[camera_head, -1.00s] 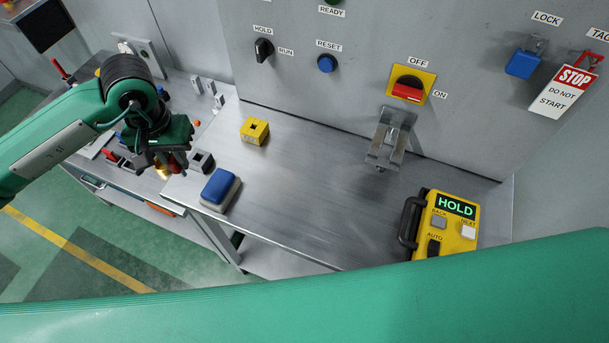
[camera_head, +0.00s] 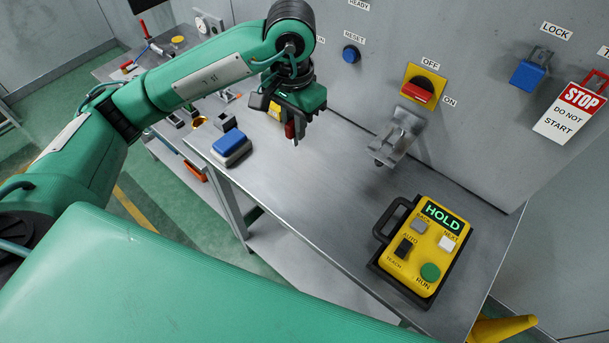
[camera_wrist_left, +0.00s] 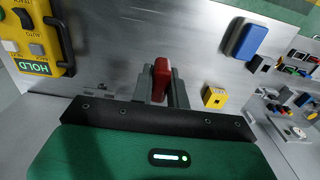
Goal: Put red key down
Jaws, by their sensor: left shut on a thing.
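My left gripper (camera_head: 293,138) is above the grey metal bench, pointing down, to the left of the yellow and red OFF/ON switch. It is shut on the red key (camera_head: 289,129). In the left wrist view the red key (camera_wrist_left: 160,78) stands between the two grey fingers of the left gripper (camera_wrist_left: 159,88). The key's lower end is partly hidden, and I cannot tell whether it touches the bench. My right gripper is not in view.
A blue-topped block (camera_head: 230,143) sits on the bench left of the gripper. A yellow cube (camera_wrist_left: 214,97) is close by in the wrist view. A yellow HOLD pendant (camera_head: 422,245) lies at the right. A metal bracket (camera_head: 397,137) juts from the panel. The middle bench is clear.

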